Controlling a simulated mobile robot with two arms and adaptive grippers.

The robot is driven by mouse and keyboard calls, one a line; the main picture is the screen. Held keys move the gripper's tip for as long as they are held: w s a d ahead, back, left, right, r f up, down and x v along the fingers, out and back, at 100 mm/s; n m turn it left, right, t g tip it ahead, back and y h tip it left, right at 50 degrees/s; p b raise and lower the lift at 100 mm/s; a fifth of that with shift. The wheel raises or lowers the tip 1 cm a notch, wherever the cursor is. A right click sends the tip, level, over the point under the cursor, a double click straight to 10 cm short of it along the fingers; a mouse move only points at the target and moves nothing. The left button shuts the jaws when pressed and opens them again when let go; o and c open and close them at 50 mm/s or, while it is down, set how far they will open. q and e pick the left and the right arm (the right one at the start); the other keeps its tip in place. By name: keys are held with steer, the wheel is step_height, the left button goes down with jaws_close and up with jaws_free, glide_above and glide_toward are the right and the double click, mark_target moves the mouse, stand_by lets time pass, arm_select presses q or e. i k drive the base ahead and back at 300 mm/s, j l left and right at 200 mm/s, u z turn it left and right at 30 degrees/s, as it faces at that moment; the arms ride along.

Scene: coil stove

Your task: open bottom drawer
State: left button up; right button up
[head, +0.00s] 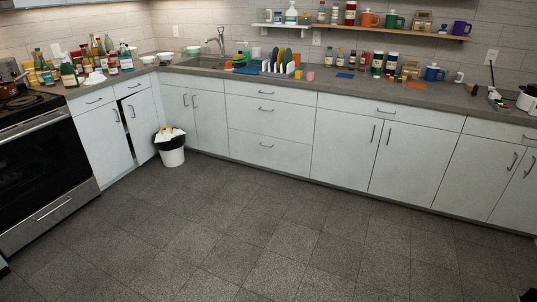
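A stack of white drawers stands in the middle of the back counter run. Its bottom drawer (250,153) is shut, with a small bar handle (266,145) on its front. The middle drawer (250,122) and top drawer (245,98) above it are shut too. The stove at the left also has a low bottom drawer (65,208) with a long handle, and it looks shut. Neither gripper can be made out; only small dark bits show at the bottom left edge and bottom right corner. All drawers are well away across the floor.
The tiled floor (240,230) is wide and clear. A white bin (172,157) with a black liner stands in the corner, left of the drawers. A cabinet door (140,126) near it looks slightly ajar. Bottles, cups and dishes crowd the counter (335,85).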

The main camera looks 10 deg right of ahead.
mark_target(294, 158)
steer(key=i+u, duration=0.1)
steer(key=i, duration=3.55)
